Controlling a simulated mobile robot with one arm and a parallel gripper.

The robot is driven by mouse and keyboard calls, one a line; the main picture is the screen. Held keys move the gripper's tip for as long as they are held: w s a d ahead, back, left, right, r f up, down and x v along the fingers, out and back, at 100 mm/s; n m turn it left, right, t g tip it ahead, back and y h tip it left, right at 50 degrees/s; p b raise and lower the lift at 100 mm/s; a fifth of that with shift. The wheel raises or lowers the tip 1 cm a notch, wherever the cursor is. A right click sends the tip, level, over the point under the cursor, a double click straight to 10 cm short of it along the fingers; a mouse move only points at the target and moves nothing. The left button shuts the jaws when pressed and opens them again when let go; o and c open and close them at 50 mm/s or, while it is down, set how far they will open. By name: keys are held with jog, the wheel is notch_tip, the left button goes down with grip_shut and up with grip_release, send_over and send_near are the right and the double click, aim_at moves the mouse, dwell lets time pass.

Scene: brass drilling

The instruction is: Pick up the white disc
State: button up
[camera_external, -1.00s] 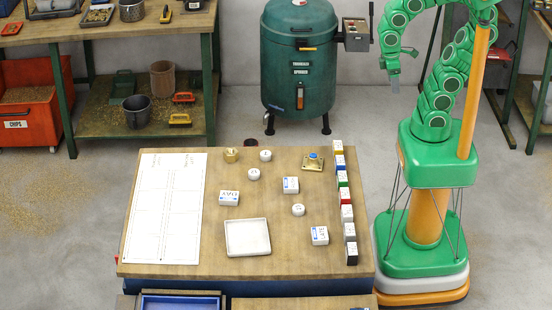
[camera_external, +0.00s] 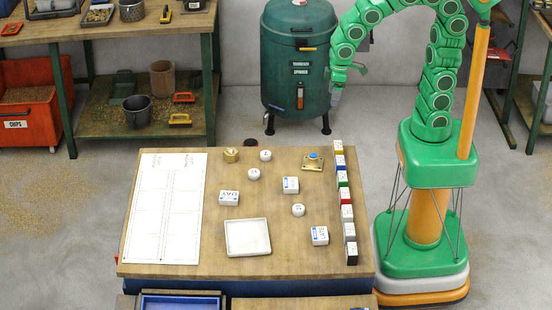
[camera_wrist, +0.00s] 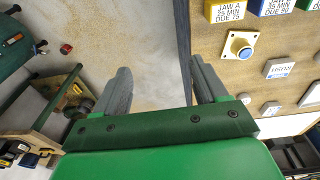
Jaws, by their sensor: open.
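Several small white round discs lie apart on the wooden workbench (camera_external: 180,268): a back disc (camera_external: 265,155), a second disc (camera_external: 253,174) just in front of it, and a third disc (camera_external: 298,210) right of centre. All carry dark marks on top that are too small to read. My gripper (camera_external: 336,98) is open and empty, in the air beyond the bench's back right corner. In the wrist view its two grey fingers (camera_wrist: 164,88) stand wide apart over the floor and bench edge. A small disc (camera_wrist: 244,98) shows there right of the right finger.
A brass plate with a blue button (camera_external: 313,162) sits at the back right. Labelled blocks (camera_external: 347,213) line the right edge. A brass cylinder (camera_external: 231,155), white blocks (camera_external: 290,185), a white tray (camera_external: 248,238) and a paper sheet (camera_external: 165,210) share the bench. A green drum (camera_external: 300,60) stands behind.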

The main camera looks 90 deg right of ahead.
jog(key=w+a+f+t, duration=0.1)
jog(key=w+a+f, duration=0.15)
jog(key=w, duration=0.35)
jog(key=w+a+f+t, duration=0.1)
jog(key=w+a, duration=0.2)
jog(key=w, duration=0.2)
jog(key=t, duration=0.1)
send_near(266, 154)
jog(key=f, duration=0.1)
jog(key=shift+n+y, duration=0.3)
jog(key=shift+d+x, duration=0.15)
jog(key=shift+x, duration=1.8)
jog(key=shift+d+x, duration=0.2)
jog(key=shift+x, duration=1.7)
jog(key=shift+w, duration=0.1)
jog(key=shift+c, duration=0.3)
jog(key=c, duration=1.1)
